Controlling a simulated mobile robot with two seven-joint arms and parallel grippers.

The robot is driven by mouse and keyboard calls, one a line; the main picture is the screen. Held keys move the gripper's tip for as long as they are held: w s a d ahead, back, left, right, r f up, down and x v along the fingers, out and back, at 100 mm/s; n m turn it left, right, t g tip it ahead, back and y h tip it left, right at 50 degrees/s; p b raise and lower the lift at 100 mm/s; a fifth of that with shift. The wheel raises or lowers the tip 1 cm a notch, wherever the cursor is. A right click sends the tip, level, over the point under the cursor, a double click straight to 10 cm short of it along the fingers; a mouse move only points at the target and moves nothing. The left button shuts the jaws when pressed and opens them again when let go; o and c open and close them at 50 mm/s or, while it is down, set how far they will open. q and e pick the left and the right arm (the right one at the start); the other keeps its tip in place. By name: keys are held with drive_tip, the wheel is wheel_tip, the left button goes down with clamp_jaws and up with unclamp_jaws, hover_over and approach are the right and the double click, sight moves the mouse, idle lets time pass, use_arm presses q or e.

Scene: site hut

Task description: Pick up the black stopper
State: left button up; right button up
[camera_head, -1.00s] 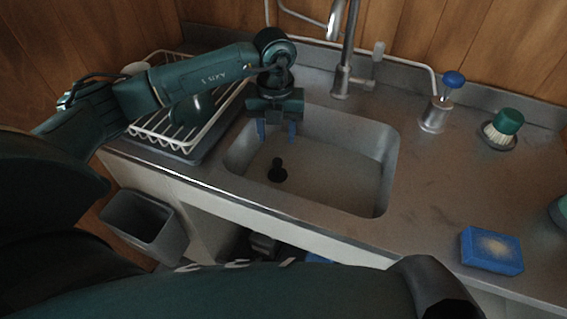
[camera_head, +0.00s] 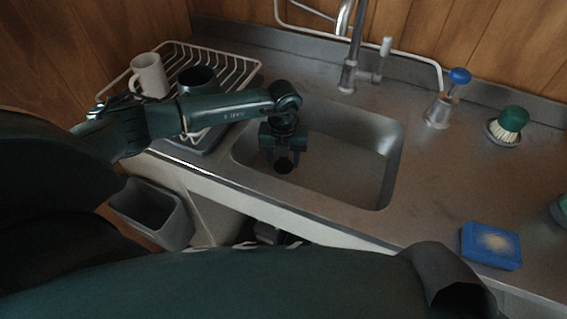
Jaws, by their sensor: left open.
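The black stopper (camera_head: 284,167) is a small dark shape low in the steel sink basin (camera_head: 345,170), towards its left end. My left gripper (camera_head: 283,158) has come down into the basin over the stopper, with its fingers apart. One finger shows on each side of the stopper's upper part, and the gripper body hides some of it. I cannot tell whether the fingers touch it. My right gripper is not in view.
A dish rack (camera_head: 240,72) with a white mug (camera_head: 150,75) and a dark cup (camera_head: 197,80) stands left of the sink. The tap (camera_head: 350,60) rises behind. A grey bin (camera_head: 152,212) is below.

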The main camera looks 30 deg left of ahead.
use_arm(q)
drive_tip(key=shift+c, duration=0.2)
clamp_jaws()
idle(0.3)
drive_tip(key=shift+r, duration=0.15)
